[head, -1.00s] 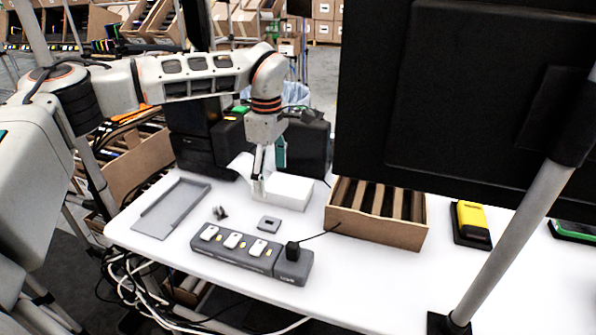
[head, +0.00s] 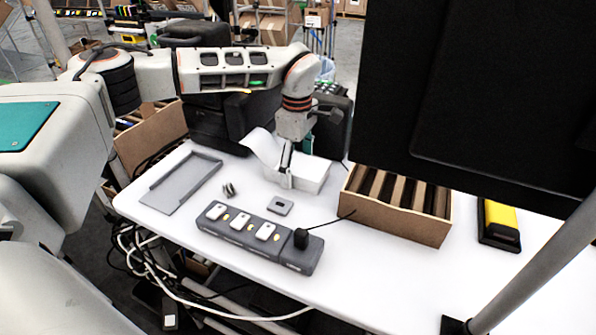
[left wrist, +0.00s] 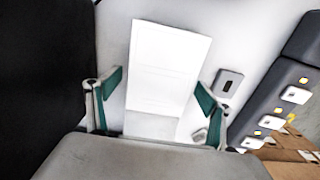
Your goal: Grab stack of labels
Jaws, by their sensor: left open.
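The stack of labels (head: 310,174) is a white block on the white table, with a curled white sheet (head: 264,147) rising at its left end. My left gripper (head: 286,182) is down at the left part of the stack, fingers pointing down. In the left wrist view, the stack (left wrist: 168,65) runs lengthwise between the two green-padded fingers of the open gripper (left wrist: 160,95), with gaps visible at both sides. The lower end of the stack is hidden by my gripper body. My right gripper is not in view.
A grey tray (head: 170,190) lies left. In front are a small grey square part (head: 280,206) and a charger strip (head: 240,228). A divided carton (head: 395,222) stands right of the stack, and a large black screen (head: 460,90) blocks the upper right.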

